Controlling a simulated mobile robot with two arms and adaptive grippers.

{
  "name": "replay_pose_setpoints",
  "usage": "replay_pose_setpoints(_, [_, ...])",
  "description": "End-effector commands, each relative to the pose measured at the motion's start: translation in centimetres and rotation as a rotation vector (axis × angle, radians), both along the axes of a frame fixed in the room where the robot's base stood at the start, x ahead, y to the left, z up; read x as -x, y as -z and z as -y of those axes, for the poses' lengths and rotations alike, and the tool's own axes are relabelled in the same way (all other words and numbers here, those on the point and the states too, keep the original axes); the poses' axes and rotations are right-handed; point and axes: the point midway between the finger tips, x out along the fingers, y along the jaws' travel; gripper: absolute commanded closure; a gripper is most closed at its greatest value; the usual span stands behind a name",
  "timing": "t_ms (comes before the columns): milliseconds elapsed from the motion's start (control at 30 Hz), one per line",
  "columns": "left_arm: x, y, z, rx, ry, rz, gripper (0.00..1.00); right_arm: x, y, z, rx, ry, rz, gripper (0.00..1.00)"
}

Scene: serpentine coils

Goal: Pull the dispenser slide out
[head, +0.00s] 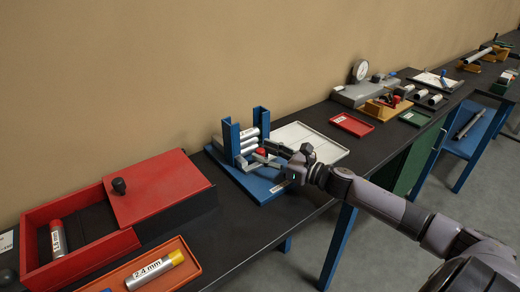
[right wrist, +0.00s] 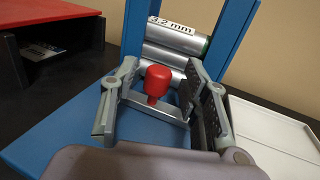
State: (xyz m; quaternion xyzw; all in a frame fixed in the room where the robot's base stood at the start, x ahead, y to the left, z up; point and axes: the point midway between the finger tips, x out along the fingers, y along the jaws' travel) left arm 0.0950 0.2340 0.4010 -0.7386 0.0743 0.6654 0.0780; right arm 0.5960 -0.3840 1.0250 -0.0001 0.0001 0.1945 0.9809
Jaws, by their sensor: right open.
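The blue dispenser (head: 231,138) stands on the table against the wall. Several silver cylinders are stacked between its two uprights; the top one (right wrist: 178,36) is marked 3.2 mm. The slide's red knob (right wrist: 158,80) stands low in front of the stack, and also shows in the head view (head: 261,151). My right gripper (head: 268,157) is open at the front of the dispenser. In the right wrist view its fingers stand on either side of the knob, with gaps visible. Contact at the knob's stem cannot be told. My left gripper is not in view.
A red box (head: 84,261) with a partly open lid (head: 160,188) stands at left, with an orange tray (head: 197,268) in front. A pale tray (head: 338,152) lies right of the dispenser. A red tray (head: 352,125) and a dial gauge (head: 360,71) are farther along.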

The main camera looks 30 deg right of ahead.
Motion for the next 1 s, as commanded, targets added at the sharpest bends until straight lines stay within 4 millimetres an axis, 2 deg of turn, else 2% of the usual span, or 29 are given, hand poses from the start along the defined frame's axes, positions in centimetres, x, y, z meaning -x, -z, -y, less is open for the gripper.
replay_pose_setpoints(233, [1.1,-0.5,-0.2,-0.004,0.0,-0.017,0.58,-1.8,-0.1,-0.8,0.0,0.0,0.001,0.58])
replay_pose_setpoints(600, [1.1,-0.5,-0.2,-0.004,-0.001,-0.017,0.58,-2.1,0.0,-0.9,0.0,-0.001,-0.001,0.58])
replay_pose_setpoints(1000, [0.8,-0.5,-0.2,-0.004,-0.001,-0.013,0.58,-2.1,0.0,-0.9,0.0,-0.001,0.0,0.84])
